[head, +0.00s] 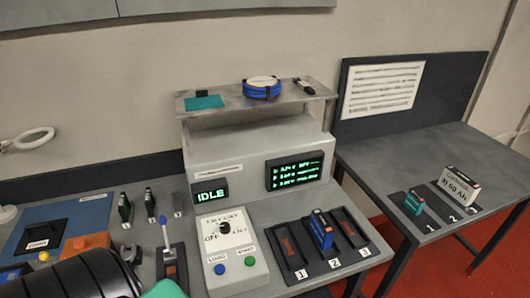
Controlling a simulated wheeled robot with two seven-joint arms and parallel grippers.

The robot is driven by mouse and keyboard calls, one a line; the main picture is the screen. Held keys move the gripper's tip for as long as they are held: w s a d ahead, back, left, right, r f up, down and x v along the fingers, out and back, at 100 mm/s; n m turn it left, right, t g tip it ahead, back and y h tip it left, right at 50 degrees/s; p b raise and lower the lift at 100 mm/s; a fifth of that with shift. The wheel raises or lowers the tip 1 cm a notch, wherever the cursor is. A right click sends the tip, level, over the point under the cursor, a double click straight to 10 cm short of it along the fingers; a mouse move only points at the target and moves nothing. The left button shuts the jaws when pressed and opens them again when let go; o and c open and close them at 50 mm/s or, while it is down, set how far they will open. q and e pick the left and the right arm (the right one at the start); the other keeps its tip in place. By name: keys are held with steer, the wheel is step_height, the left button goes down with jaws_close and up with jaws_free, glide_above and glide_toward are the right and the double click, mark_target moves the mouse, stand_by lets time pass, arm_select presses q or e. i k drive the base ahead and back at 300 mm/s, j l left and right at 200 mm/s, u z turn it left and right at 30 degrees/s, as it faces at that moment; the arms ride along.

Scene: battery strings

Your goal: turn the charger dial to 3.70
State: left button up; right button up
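The charger (255,160) is a large grey unit on the bench, with a small green display (210,190) reading IDLE and a wider display (295,172) with several lines of small green text. In front of it, a white sloped panel (226,245) carries the dial (225,227), a small knob with printed marks around it, OFF among them. Which mark the dial points at is too small to tell. Below the dial are a blue button (219,269) and a green button (250,261). A black part of my arm fills the bottom left corner. Neither gripper shows.
A three-slot rack (363,252) right of the panel holds a blue battery (321,230) in slot 2. A blue-tipped lever (164,232) stands left of the panel. A shelf (320,88) overhangs the charger. The right table (400,150) holds another numbered rack and a box (459,186).

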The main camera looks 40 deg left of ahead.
mark_target(224, 229)
steer(key=u, duration=1.3)
